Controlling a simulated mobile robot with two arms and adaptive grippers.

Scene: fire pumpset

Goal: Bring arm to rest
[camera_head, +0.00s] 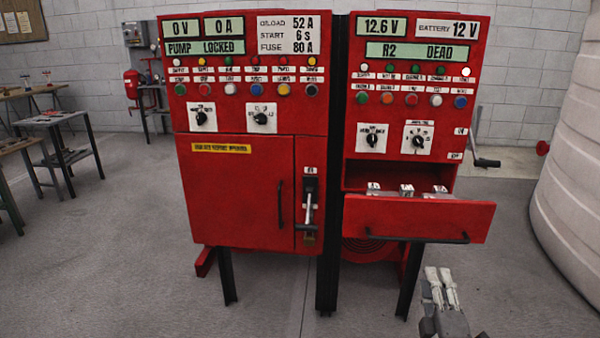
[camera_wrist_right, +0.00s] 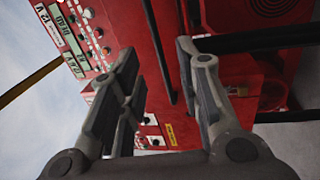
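My right gripper (camera_head: 441,284) is low at the bottom right of the head view, in front of and below the open drawer (camera_head: 415,220) of the right red cabinet (camera_head: 480,60). In the right wrist view the fingers of my right gripper (camera_wrist_right: 155,62) stand apart with nothing between them, so it is open and empty. The red cabinets (camera_wrist_right: 185,135) show tilted behind the fingers. My left gripper is in neither view.
The left red cabinet (camera_head: 235,190) has a closed door and a lever (camera_head: 307,215). A crank handle (camera_head: 487,162) sticks out of the right cabinet's side. A large pale tank (camera_head: 572,170) stands at the right edge. Workbenches (camera_head: 55,120) stand at left. The front floor is clear.

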